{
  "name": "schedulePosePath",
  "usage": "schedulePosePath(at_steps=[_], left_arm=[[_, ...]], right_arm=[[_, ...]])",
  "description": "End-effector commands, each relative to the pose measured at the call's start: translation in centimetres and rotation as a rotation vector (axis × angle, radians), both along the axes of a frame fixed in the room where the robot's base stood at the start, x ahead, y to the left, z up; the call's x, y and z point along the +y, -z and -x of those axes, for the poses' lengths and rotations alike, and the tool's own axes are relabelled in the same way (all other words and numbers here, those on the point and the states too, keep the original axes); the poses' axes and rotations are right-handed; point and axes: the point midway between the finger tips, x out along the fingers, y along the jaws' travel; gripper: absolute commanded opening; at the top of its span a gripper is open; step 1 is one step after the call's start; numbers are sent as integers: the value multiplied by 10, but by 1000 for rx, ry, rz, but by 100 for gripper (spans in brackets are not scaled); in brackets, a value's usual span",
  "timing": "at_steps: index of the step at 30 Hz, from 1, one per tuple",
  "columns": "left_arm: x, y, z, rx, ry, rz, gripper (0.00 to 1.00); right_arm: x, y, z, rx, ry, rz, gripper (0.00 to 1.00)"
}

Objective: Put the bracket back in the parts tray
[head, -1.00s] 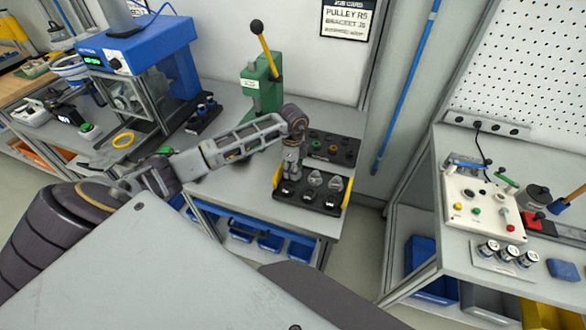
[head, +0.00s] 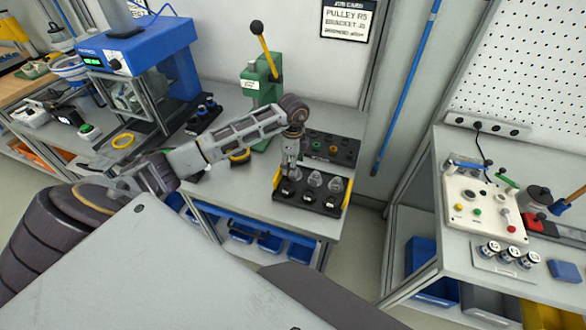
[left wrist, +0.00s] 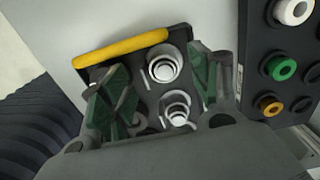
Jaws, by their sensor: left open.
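The black parts tray (head: 325,206) with yellow handles stands at the front of the middle table and holds several silver parts. My left gripper (head: 289,175) points down over the tray's left side. In the left wrist view, its green-padded fingers are apart. Two round-looking silver parts, an upper one (left wrist: 164,66) and a lower one (left wrist: 177,112), show between them, with the tray's yellow handle (left wrist: 120,48) beyond. Nothing is visibly gripped. I cannot tell which silver part is the bracket; the gripper hides part of the tray. My right gripper is not in view.
A black rack (head: 346,157) with coloured rings sits directly behind the tray. A green lever press (head: 262,90) stands behind my left arm. A blue machine (head: 140,45) is at the back left. A side table (head: 455,240) is across a floor gap at right.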

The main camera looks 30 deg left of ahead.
Motion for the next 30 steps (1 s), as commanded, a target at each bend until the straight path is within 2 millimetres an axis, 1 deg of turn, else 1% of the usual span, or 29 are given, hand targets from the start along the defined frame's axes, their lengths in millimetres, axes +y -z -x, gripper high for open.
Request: schedulePosePath(at_steps=[1,9,15,21,30], left_arm=[[0,-8,-1,-3,0,-1,62],[0,-48,-1,-3,1,-1,62],[0,-73,-1,-2,-1,0,62],[0,-85,0,0,-1,0,62],[0,-88,0,0,0,-1,62]], right_arm=[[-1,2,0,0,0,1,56],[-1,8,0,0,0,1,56],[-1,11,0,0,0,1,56],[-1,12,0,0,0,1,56],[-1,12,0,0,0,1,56]])
